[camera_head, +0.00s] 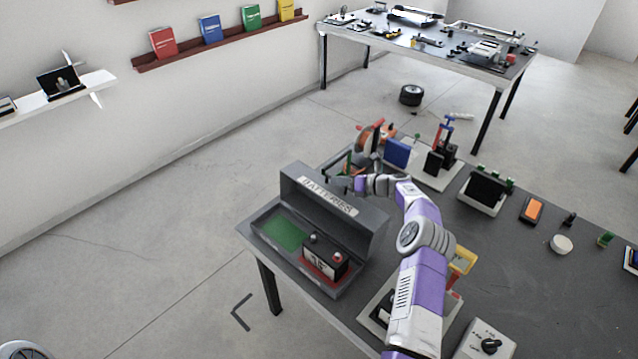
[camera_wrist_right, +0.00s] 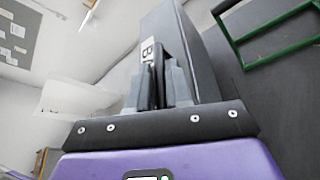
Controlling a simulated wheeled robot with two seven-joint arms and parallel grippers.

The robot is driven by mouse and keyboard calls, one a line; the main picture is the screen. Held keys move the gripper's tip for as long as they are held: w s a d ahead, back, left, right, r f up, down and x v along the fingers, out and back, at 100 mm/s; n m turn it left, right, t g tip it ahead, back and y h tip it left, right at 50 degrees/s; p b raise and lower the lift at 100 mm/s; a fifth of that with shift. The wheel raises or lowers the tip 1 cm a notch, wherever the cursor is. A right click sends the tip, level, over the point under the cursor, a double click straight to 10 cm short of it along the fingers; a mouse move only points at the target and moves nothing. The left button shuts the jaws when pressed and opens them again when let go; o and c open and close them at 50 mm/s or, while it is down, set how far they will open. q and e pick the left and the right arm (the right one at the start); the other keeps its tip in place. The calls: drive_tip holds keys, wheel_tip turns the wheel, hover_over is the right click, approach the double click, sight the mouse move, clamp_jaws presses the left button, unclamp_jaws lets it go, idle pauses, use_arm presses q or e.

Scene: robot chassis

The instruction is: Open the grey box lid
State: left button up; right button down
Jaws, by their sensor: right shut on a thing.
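The grey box (camera_head: 318,283) sits at the near left corner of the dark table. Its lid (camera_head: 358,222), labelled "BATTERIES", stands raised at the back, so the inside shows. Inside are a green area on the left and a black battery (camera_head: 324,258) on a red area on the right. My right gripper (camera_head: 338,182) is at the lid's upper edge. In the right wrist view my right gripper (camera_wrist_right: 163,75) is shut on the lid (camera_wrist_right: 196,50), with part of the label beside the fingers. My left gripper is not in view.
Behind the box are an orange reel (camera_head: 374,136), a blue block (camera_head: 397,152) and a green frame, which shows in the wrist view (camera_wrist_right: 275,50). A knobbed white box (camera_head: 485,341) stands at the near right. Another table (camera_head: 425,45) is far back.

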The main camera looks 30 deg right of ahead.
drive_tip(key=shift+d+f, duration=0.25)
drive_tip(key=shift+d, duration=0.05)
drive_tip(key=c, duration=1.1)
unclamp_jaws()
drive_tip(key=v, duration=0.7)
drive_tip(key=shift+s+d+r, duration=0.1)
drive_tip(key=shift+s, duration=0.1)
